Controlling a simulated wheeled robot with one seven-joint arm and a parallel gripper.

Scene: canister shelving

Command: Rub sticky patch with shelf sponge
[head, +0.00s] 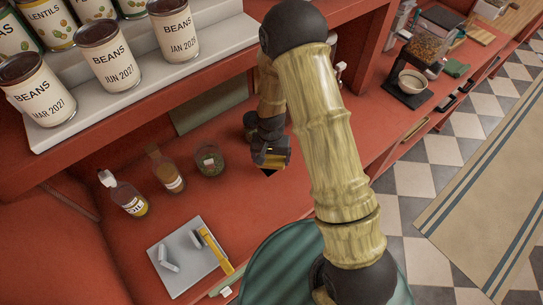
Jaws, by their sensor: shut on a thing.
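My gripper (270,160) is low over the red counter (235,205), to the right of a small green jar. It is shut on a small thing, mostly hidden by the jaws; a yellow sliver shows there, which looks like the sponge. A dark area lies right under the jaws; I cannot tell whether it is the sticky patch, shadow or the held thing. I cannot tell whether the held thing touches the counter. No sticky patch can be made out clearly elsewhere on the counter.
An oil bottle (124,194), a brown-capped bottle (166,171) and the green jar (209,161) stand left of my gripper. A grey board (181,267) with small white pieces and a yellow-handled tool (215,250) lies in front.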

